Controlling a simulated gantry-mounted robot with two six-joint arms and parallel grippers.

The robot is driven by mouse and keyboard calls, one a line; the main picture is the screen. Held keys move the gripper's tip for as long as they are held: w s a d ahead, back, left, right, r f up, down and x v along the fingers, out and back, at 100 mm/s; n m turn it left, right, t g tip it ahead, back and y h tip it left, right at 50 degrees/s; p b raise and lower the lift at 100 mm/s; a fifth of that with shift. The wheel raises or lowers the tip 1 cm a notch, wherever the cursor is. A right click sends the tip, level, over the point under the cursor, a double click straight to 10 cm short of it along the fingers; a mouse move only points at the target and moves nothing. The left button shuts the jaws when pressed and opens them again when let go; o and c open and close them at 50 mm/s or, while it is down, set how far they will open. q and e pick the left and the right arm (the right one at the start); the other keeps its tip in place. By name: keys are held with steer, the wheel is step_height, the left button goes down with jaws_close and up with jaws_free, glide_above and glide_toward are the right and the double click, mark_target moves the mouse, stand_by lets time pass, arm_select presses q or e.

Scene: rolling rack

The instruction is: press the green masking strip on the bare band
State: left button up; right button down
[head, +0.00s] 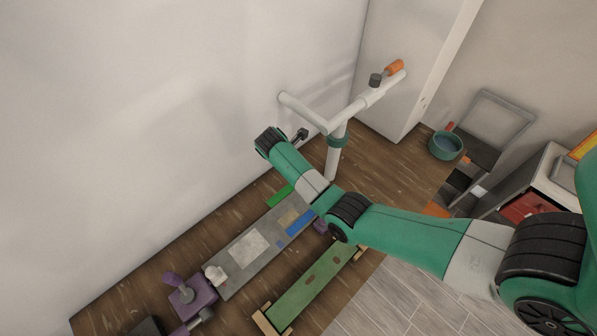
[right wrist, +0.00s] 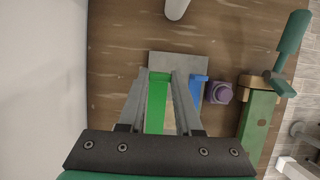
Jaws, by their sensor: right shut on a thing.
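The green masking strip (right wrist: 156,103) is between the two grey fingers of my right gripper (right wrist: 161,78) in the right wrist view. That gripper is shut on it. The strip also shows in the head view (head: 280,196), left of my arm and by the board's far-left edge. The grey board (head: 226,285) lies low along the wall and carries a pale patch (head: 248,243), a tan patch (head: 289,217) and a blue strip (head: 300,223). I cannot tell which patch is the bare band, or whether the green strip touches the board. My arm hides the board's far end in the head view.
Purple clamps stand at the board's near end (head: 191,293) and right side (right wrist: 218,92). A white object (head: 215,274) sits on the near end. A green bench (head: 312,288) is to the right. A white T-shaped stand (head: 332,150) rises beyond my arm. The wall is close on the left.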

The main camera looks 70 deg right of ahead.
steer(key=shift+f+b, duration=2.7)
steer(key=shift+f, duration=1.4)
steer(key=shift+f, duration=0.15)
steer(key=c, duration=0.5)
jaws_free()
